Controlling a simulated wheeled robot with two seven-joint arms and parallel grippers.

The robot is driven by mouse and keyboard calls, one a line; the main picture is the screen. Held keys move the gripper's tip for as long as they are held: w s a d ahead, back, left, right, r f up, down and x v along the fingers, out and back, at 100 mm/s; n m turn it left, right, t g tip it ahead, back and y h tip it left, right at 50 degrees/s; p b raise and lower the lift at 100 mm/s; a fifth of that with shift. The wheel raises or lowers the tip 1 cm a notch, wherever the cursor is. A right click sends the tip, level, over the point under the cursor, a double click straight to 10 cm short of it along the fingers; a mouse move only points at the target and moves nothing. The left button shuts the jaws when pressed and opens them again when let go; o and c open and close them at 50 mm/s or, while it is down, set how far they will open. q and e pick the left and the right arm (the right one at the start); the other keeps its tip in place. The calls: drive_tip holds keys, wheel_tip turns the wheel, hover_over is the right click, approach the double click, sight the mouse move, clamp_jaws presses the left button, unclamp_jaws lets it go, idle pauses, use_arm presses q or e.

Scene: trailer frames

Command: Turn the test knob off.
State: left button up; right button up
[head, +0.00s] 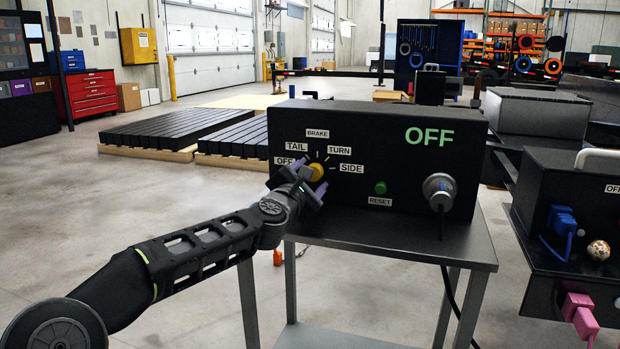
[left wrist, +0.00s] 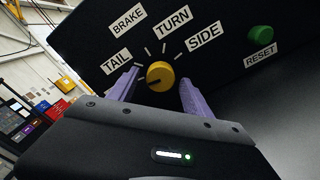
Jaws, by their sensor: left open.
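The yellow test knob (head: 317,172) sits on the front of a black test box (head: 400,140), among labels OFF, TAIL, BRAKE, TURN and SIDE. Large green letters on the box read OFF. My left gripper (head: 298,184) is open at the knob. In the left wrist view the knob (left wrist: 160,75) shows between the two purple fingers of my left gripper (left wrist: 158,80), with a gap at each side. A dark mark on the knob points to the lower left there. The OFF label (head: 290,161) is hidden in that view. My right gripper is not in view.
A green RESET button (head: 380,187) and a round silver connector with a cable (head: 439,188) are right of the knob. The box stands on a grey metal table (head: 400,243). Another black box with blue and pink plugs (head: 572,205) stands at the right.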

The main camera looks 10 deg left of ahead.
use_arm(q)
drive_tip(key=s, duration=0.2)
drive_tip(key=s+b, duration=0.1)
drive_tip(key=s, duration=0.1)
drive_tip(key=s+b, duration=0.1)
drive_tip(key=s, duration=0.2)
drive_tip(key=shift+a, duration=0.3)
drive_tip(key=shift+s, duration=0.4)
